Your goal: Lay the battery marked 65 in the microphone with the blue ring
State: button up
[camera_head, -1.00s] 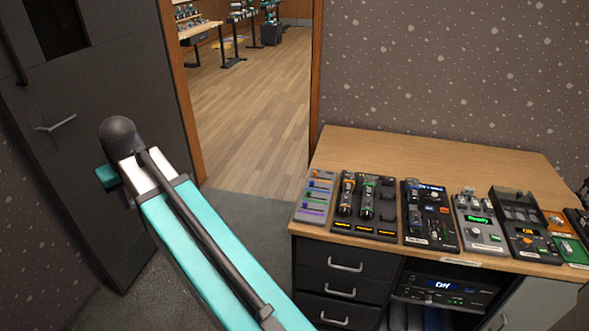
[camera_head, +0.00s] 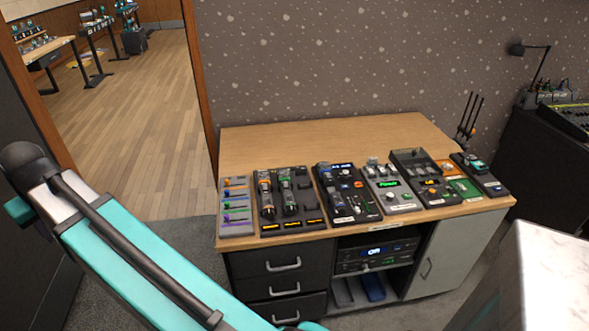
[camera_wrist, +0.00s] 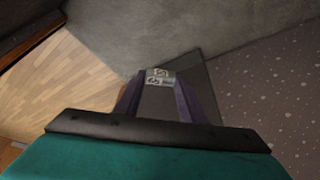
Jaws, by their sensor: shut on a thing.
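In the wrist view my gripper (camera_wrist: 160,83) is shut on a small light-coloured piece (camera_wrist: 160,73) with dark marks, which may be the battery. The marks are too small to read as 65. In the head view my gripper is out of sight. Two dark handheld units that look like microphones lie side by side in a black tray (camera_head: 292,228) on the desk, one with orange (camera_head: 265,195) and one with green (camera_head: 288,193). I cannot make out a blue ring. My gripper is away from the desk.
The wooden desk (camera_head: 330,137) carries a grey fader panel (camera_head: 236,229) at its left end and several control boxes to the right of the tray. The desk's back strip is bare. A doorway opens at the left; a white marble-like top (camera_head: 560,270) stands at the lower right.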

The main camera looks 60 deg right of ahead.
jog(key=shift+a, duration=0.1)
jog(key=s+d+f+m+g+h+p, duration=0.15)
jog(key=s+d+m, duration=0.3)
jog(key=d, duration=0.95)
jog(key=s+d+f+m+g+h+p, duration=0.1)
jog(key=s+d+f+m, duration=0.3)
jog(key=d, duration=0.9)
jog(key=s+d+m+g+h+p, duration=0.15)
jog(key=d+m, duration=0.45)
jog(key=d, duration=0.8)
jog(key=s+d+f+m+g+p, duration=0.2)
jog(key=s+d+m, duration=0.5)
jog(key=s+d, duration=0.5)
jog(key=s+d+f+m+g+y+p, duration=0.1)
jog(key=s+d+m, duration=0.5)
jog(key=s+d, duration=0.7)
jog(key=s+f+g+p, duration=0.1)
jog(key=s+f, duration=0.1)
jog(key=s, duration=0.7)
jog(key=shift+s+f+m, duration=0.25)
jog(key=shift+f+m, duration=0.05)
jog(key=shift+m, duration=0.05)
jog(key=shift+f, duration=0.15)
